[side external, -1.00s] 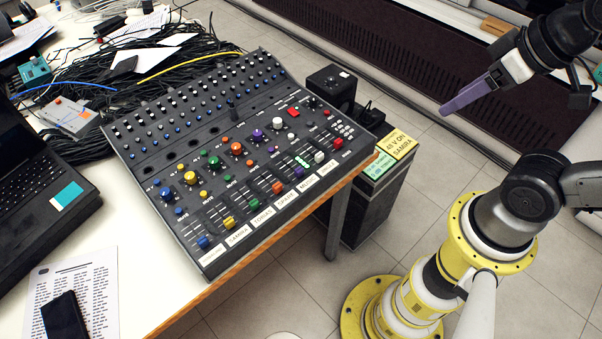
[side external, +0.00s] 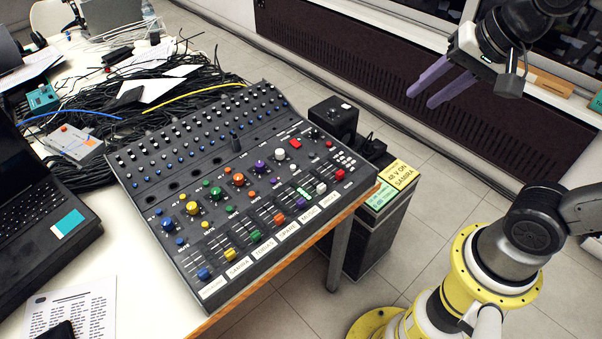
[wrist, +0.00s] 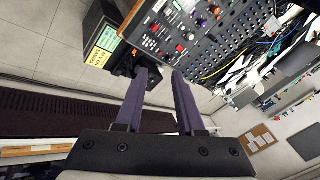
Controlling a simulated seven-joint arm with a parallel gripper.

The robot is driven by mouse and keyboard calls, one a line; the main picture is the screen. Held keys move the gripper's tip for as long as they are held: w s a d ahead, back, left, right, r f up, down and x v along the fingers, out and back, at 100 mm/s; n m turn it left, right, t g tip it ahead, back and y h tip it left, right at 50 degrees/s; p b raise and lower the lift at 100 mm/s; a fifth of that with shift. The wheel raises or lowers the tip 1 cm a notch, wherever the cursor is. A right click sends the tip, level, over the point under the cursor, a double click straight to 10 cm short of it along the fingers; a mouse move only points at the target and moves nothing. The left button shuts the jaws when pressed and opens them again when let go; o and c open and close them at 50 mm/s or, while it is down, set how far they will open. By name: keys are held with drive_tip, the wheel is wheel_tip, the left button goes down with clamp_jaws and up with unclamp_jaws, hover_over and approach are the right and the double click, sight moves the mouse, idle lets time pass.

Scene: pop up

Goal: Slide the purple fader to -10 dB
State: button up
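The mixing console (side external: 187,250) lies on the table, with a row of coloured faders along its front. The purple fader (side external: 301,203) sits between the orange fader (side external: 278,218) and the white fader (side external: 321,188). Its scale marks are too small to read. My gripper (side external: 421,98) is in the air to the right of the console and well apart from it. Its two purple fingers are spread with nothing between them. The wrist view shows the open fingers (wrist: 160,71) pointing toward the console (wrist: 232,48); I cannot pick out the purple fader there.
A purple knob (side external: 259,167) sits higher on the console. A black box (side external: 333,118) and a dark cabinet with yellow and green notes (side external: 402,174) stand beyond the table's right edge. A laptop (side external: 35,190) and cables (side external: 150,75) lie left and behind. The air above the faders is clear.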

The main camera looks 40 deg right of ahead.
drive_tip(key=w+a+f+m+g, duration=0.1)
drive_tip(key=w+a+f+m, duration=0.2)
drive_tip(key=w, duration=0.4)
drive_tip(key=m+g, duration=0.4)
drive_tip(key=g, duration=0.1)
hover_over(302, 200)
wheel_tip(302, 200, down, 18)
drive_tip(key=shift+w+f, duration=0.1)
drive_tip(key=shift+w, duration=0.05)
drive_tip(key=shift+a+f, duration=0.15)
drive_tip(key=shift+f, duration=0.3)
wheel_tip(302, 200, down, 7)
drive_tip(key=shift+f, duration=0.2)
drive_tip(key=shift+r, duration=0.15)
clamp_jaws()
